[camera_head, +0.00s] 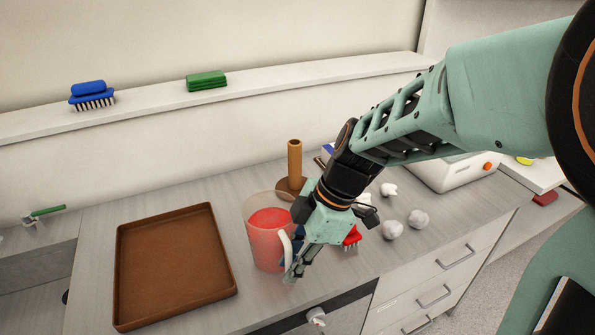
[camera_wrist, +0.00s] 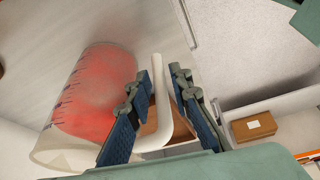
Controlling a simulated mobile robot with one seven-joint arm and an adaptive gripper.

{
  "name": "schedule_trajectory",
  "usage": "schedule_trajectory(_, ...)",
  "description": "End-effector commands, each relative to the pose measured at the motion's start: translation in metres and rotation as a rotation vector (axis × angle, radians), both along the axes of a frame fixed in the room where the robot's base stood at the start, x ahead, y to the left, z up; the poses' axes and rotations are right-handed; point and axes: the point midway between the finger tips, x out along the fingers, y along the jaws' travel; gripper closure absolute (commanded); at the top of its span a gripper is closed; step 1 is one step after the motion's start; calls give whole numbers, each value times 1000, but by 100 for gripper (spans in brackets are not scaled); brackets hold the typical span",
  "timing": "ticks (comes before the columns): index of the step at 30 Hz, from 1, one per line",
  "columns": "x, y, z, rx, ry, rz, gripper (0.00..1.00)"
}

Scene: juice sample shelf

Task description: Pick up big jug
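The big jug (camera_head: 264,251) is a translucent measuring jug with red liquid in it. It stands upright on the counter near the front edge, right of the brown tray. In the wrist view the jug (camera_wrist: 92,98) fills the left side, with measuring marks on its wall. Its white handle (camera_wrist: 158,100) lies between the two fingers of my gripper (camera_wrist: 160,77). The fingers are apart, one on each side of the handle, and do not look clamped on it. In the head view my gripper (camera_head: 292,272) reaches down at the handle and hides part of it.
The brown tray (camera_head: 122,270) is to the left. A paper towel holder (camera_head: 294,165) stands behind the jug. A red brush (camera_head: 352,237) and crumpled white balls (camera_head: 392,229) lie to the right. A blue brush (camera_head: 90,94) and green sponges (camera_head: 206,81) are on the shelf.

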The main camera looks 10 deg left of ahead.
Motion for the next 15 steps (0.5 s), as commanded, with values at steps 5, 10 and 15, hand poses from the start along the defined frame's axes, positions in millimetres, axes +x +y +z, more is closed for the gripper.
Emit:
schedule_trajectory(5, -1, 7, -16, 0, 0, 0, 81)
schedule_trajectory(10, -1, 7, -18, 0, -1, 0, 81)
schedule_trajectory(15, -1, 7, -17, 0, -1, 0, 92)
